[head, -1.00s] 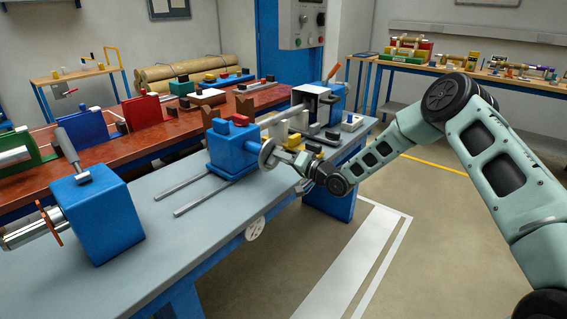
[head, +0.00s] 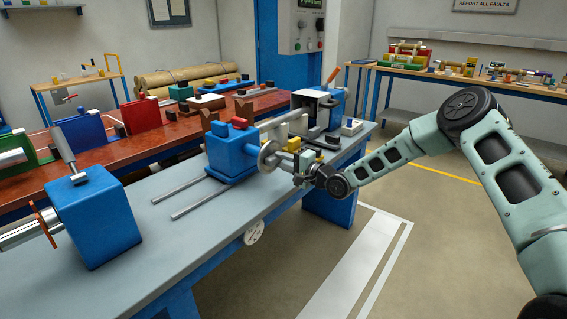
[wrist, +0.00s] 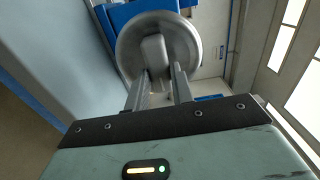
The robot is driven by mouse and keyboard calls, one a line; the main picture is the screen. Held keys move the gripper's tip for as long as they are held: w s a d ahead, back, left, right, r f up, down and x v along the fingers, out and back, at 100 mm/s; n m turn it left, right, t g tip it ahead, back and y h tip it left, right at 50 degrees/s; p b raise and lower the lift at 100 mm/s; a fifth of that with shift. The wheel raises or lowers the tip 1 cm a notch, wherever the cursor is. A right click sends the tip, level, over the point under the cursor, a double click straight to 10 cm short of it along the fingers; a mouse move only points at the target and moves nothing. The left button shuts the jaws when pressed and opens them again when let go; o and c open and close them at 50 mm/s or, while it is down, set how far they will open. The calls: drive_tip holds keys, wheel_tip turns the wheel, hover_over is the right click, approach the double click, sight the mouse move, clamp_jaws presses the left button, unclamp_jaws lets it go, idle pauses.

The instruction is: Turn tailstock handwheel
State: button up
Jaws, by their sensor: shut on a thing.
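The fingertips are partly hidden against the wheel.
Two metal rails (head: 190,196) run along the grey bench (head: 150,215). A blue block with a lever (head: 93,218) stands at the left end. The floor right of the bench is clear.

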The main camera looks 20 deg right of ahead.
drive_tip(key=shift+d, duration=0.1)
idle(0.3)
drive_tip(key=o, duration=1)
drive_tip(key=shift+s, duration=0.1)
drive_tip(key=b+v, duration=0.1)
drive_tip(key=v, duration=1.6)
drive_tip(key=shift+s+d, duration=0.1)
